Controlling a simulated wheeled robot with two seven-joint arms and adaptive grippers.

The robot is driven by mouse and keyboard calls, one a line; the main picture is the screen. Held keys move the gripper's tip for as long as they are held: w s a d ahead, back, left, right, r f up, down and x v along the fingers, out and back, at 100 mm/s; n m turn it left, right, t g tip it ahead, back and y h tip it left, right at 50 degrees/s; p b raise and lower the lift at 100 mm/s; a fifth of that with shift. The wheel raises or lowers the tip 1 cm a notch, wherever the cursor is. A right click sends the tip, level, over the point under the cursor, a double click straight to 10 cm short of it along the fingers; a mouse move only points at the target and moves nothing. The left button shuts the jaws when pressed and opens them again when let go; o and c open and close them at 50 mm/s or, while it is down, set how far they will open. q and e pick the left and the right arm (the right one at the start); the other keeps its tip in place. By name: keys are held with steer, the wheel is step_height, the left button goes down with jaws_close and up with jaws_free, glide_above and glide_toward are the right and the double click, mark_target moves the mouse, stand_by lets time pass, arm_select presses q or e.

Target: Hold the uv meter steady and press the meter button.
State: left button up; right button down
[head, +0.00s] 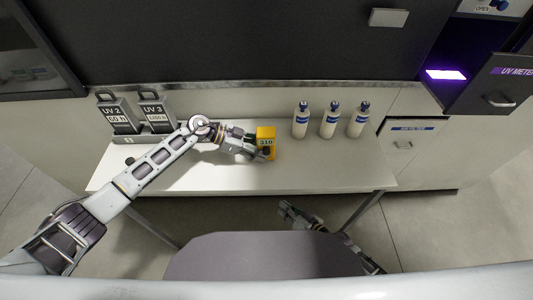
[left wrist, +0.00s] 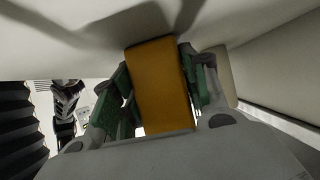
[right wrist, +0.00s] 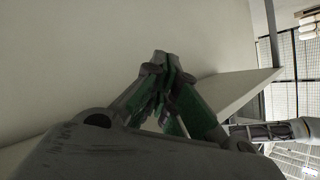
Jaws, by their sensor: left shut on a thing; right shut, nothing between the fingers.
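In the left wrist view the yellow meter (left wrist: 160,85) sits between the green-padded fingers. Its button cannot be made out. My right gripper (head: 287,207) is low in front of the table's front edge, apart from the meter. In the right wrist view its fingertips (right wrist: 162,62) meet with nothing between them.
Three white bottles (head: 329,120) stand right of the meter. Two grey tagged blocks marked UV 2 (head: 118,115) and UV 3 (head: 156,112) stand at the back left. An open drawer labelled UV METER (head: 500,90) is at upper right. The table's front right is clear.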

mark_target(266, 151)
steer(key=a+r+y, duration=0.1)
steer(key=a+r, duration=0.2)
steer(key=r, duration=0.5)
steer(key=s+a+r+t+y, duration=0.1)
steer(key=a+r+y, duration=0.1)
steer(key=r, duration=0.7)
steer(key=shift+s+a, duration=0.3)
steer(key=shift+a, duration=0.25)
steer(key=shift+w, duration=0.2)
steer(key=shift+w, duration=4.2)
